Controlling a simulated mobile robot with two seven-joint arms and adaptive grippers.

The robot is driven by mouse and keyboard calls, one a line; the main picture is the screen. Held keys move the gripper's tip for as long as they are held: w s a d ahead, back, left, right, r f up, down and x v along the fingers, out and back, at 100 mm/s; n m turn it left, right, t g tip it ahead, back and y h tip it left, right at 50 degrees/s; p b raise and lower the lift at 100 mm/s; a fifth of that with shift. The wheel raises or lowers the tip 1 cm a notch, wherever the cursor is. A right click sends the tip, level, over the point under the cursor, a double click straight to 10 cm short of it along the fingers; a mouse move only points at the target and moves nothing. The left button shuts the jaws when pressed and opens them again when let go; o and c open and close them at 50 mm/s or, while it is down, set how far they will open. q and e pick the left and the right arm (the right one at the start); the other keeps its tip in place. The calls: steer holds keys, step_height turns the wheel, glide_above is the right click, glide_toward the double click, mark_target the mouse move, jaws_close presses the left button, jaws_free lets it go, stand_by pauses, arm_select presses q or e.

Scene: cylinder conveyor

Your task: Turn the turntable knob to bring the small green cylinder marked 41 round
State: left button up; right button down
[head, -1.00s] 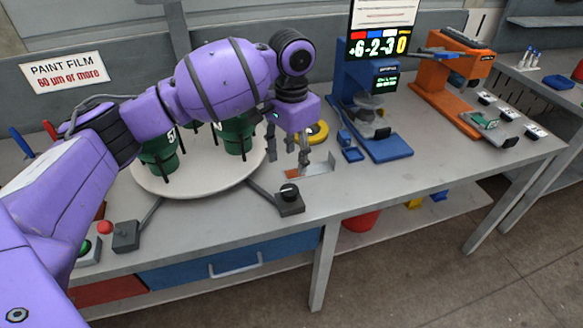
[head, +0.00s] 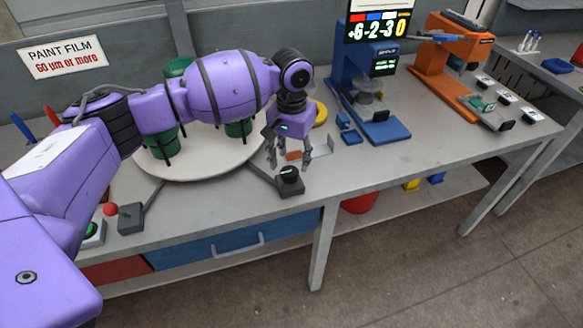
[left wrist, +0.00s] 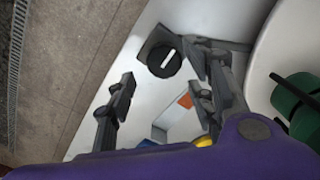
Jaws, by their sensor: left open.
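The black turntable knob (head: 289,174) sits on a small dark box at the table's front edge. In the left wrist view the knob (left wrist: 164,60) shows a white pointer line. My left gripper (head: 289,163) is open and empty, just above and behind the knob; in the left wrist view its fingers (left wrist: 160,76) stand apart with the knob beyond their tips. The white turntable (head: 190,174) carries green cylinders (head: 160,146), partly hidden by my left arm. One green cylinder (left wrist: 298,100) shows at the wrist view's right edge. I cannot read a 41. My right gripper is out of view.
A button box (head: 92,234) and a grey box (head: 131,219) stand at the front left. A blue device (head: 385,128) and an orange device (head: 432,75) stand to the right. A yellow ring (head: 320,114) and a small bracket (head: 325,143) lie behind the gripper.

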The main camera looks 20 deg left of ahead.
mark_target(293, 172)
arm_select(q)
step_height(293, 172, down, 4)
steer(key=shift+f, duration=0.35)
steer(key=shift+c, duration=0.4)
steer(key=c, duration=1)
steer(key=shift+r+p, duration=0.25)
steer(key=shift+p, duration=0.05)
steer(key=shift+d+f+m, duration=0.1)
steer(key=shift+f+m, duration=0.15)
steer(key=shift+m, duration=0.05)
steer(key=o, duration=0.9)
steer(key=shift+c, duration=0.2)
steer(key=shift+o, duration=1.1)
steer(key=shift+r, duration=0.1)
step_height(293, 172, up, 12)
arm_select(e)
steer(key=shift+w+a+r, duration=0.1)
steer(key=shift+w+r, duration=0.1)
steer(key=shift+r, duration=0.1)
